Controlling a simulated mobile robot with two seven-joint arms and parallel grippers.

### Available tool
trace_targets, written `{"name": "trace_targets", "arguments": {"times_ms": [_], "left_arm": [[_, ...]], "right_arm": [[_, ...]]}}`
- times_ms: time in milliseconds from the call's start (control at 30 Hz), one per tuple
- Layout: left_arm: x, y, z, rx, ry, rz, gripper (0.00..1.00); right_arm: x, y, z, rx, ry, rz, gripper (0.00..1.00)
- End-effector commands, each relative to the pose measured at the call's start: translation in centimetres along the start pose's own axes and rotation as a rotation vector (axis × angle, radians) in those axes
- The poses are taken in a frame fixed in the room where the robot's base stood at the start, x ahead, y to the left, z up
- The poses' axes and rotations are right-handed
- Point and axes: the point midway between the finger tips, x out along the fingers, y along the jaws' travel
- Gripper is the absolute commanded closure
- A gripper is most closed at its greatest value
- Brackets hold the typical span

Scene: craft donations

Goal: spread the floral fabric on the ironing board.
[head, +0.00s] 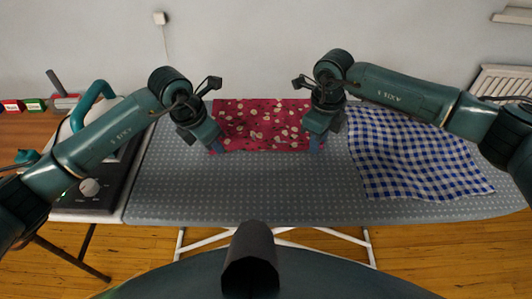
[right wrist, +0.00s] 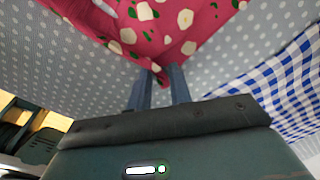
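The red floral fabric (head: 262,122), with cream flowers and green leaves, lies on the grey dotted ironing board (head: 250,190) toward its far edge. My left gripper (head: 217,148) is at the fabric's near left corner, its fingers close together and apparently shut on the cloth. My right gripper (head: 317,146) is at the near right corner. In the right wrist view, the right gripper's fingers (right wrist: 163,80) are closed on a corner of the floral fabric (right wrist: 170,25). The fabric's right side is partly hidden behind my right gripper.
A blue and white checked cloth (head: 410,155) lies on the board's right part. A steam iron station with a teal handle (head: 92,103) stands on a wooden table at the left. Small coloured boxes (head: 33,104) stand behind it. The board's near part is bare.

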Motion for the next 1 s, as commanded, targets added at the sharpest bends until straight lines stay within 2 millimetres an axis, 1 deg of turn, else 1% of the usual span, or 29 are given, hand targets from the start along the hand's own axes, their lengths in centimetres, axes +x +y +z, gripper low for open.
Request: {"name": "trace_targets", "arguments": {"times_ms": [67, 467, 1000], "left_arm": [[0.02, -0.01, 0.00, 0.000, 0.000, 0.000, 0.84], [0.03, -0.01, 0.00, 0.000, 0.000, 0.000, 1.00], [-0.01, 0.00, 0.01, 0.000, 0.000, 0.000, 1.00]], "right_arm": [[0.23, 0.18, -0.08, -0.002, 0.004, 0.004, 0.84], [0.30, 0.22, -0.10, -0.002, 0.005, 0.005, 1.00], [0.32, 0.24, -0.14, -0.002, 0.007, 0.006, 1.00]]}}
